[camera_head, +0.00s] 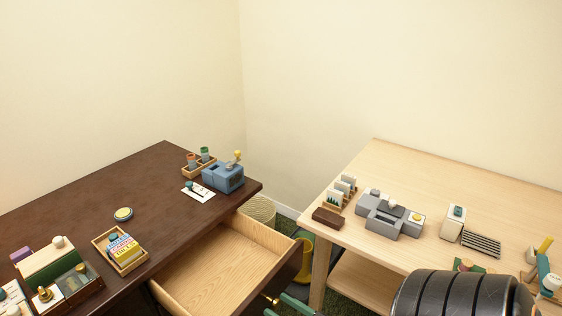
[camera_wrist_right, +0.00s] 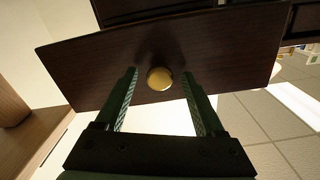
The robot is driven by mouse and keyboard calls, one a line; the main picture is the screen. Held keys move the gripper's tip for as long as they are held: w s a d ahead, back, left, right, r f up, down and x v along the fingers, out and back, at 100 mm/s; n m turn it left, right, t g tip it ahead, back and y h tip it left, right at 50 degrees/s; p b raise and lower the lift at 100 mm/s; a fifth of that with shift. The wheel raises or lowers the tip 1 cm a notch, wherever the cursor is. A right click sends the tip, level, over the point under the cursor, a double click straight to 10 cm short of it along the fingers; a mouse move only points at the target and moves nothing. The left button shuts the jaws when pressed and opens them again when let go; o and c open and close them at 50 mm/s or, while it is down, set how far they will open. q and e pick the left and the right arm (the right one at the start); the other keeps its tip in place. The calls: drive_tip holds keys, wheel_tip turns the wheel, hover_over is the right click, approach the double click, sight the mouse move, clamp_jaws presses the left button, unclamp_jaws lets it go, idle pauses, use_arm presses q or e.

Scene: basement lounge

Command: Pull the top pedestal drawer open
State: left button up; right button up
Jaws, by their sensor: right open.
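The top pedestal drawer (camera_head: 226,262) stands pulled out from the dark brown desk (camera_head: 80,215). Its pale wood inside is empty where it shows. Its dark front panel (camera_wrist_right: 225,50) fills much of the right wrist view, with a round brass knob (camera_wrist_right: 159,79) near the middle. My right gripper (camera_wrist_right: 160,74) is open, with one green finger on each side of the knob and visible gaps between. In the head view, the right gripper (camera_head: 285,301) shows at the bottom edge, beside the drawer front. My left gripper is not in view.
A light wood table (camera_head: 480,190) stands to the right, holding a grey block organizer (camera_head: 390,215) and small items. The dark desk holds a blue block (camera_head: 224,177), a card tray (camera_head: 120,250) and a round disc (camera_head: 123,214). A wicker basket (camera_head: 261,209) stands behind the drawer.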

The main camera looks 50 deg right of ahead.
drive_tip(key=s, duration=1.2)
drive_tip(key=shift+d, duration=0.45)
